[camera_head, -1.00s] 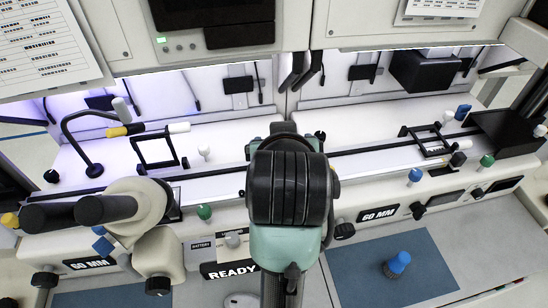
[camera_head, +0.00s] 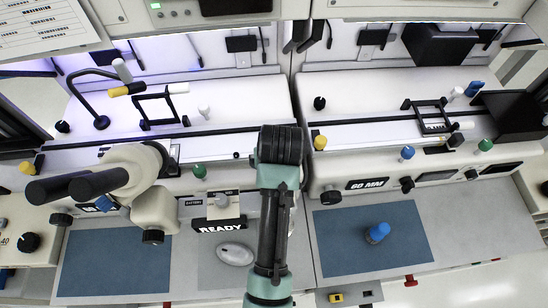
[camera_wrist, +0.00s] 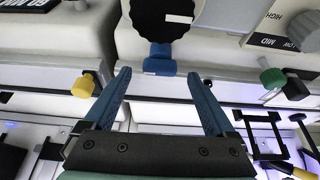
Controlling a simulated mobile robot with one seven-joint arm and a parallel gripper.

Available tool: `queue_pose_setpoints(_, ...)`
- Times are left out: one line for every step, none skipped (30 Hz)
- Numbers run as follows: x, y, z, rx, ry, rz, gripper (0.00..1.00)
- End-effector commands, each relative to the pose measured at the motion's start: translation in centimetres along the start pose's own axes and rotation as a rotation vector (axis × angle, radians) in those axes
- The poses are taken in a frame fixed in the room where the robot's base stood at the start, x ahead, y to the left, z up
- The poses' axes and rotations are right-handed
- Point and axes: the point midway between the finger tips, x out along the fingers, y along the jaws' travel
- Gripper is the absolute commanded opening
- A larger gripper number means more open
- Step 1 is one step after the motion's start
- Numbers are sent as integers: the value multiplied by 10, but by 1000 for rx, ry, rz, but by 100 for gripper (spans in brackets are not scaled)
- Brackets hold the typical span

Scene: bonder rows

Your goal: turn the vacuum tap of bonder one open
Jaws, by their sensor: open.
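No lettering in view tells which is the vacuum tap of bonder one. My gripper (camera_wrist: 159,74) is open and empty, its fingers on either side of the blue handle with gaps. In the head view my arm hides the gripper and the blue handle; the yellow knob (camera_head: 320,142) and green knob (camera_head: 199,170) show.
A microscope head with black eyepieces (camera_head: 80,186) stands left of my arm, beside a READY display (camera_head: 219,226). A grey mouse (camera_head: 235,254) lies on the bench. A blue-topped object (camera_head: 377,233) stands on the right blue mat (camera_head: 340,262).

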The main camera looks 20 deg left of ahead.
Motion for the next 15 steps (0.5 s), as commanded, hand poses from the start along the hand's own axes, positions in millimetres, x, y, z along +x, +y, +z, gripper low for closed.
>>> queue_pose_setpoints(5, 0, 0, -1, -2, 0, 90)
queue_pose_setpoints(8, 0, -1, -1, -1, 0, 90)
queue_pose_setpoints(11, 0, -1, -1, -1, 0, 90)
queue_pose_setpoints(14, 0, -1, -1, -1, 0, 90)
queue_pose_setpoints(15, 0, -1, -1, 0, 0, 90)
queue_pose_setpoints(17, 0, -1, -1, 1, 0, 90)
queue_pose_setpoints(18, 0, -1, -1, 1, 0, 90)
queue_pose_setpoints(19, 0, 0, -1, 1, 0, 90)
queue_pose_setpoints(20, 0, 0, -1, 1, 0, 90)
queue_pose_setpoints(20, 0, 0, -1, 1, 0, 90)
queue_pose_setpoints(21, 0, -1, -1, 2, 0, 90)
queue_pose_setpoints(21, 0, -1, -1, 2, 0, 90)
queue_pose_setpoints(21, 0, -1, -1, 2, 0, 90)
queue_pose_setpoints(21, 0, -1, -1, 2, 0, 90)
queue_pose_setpoints(21, 0, -1, -1, 2, 0, 90)
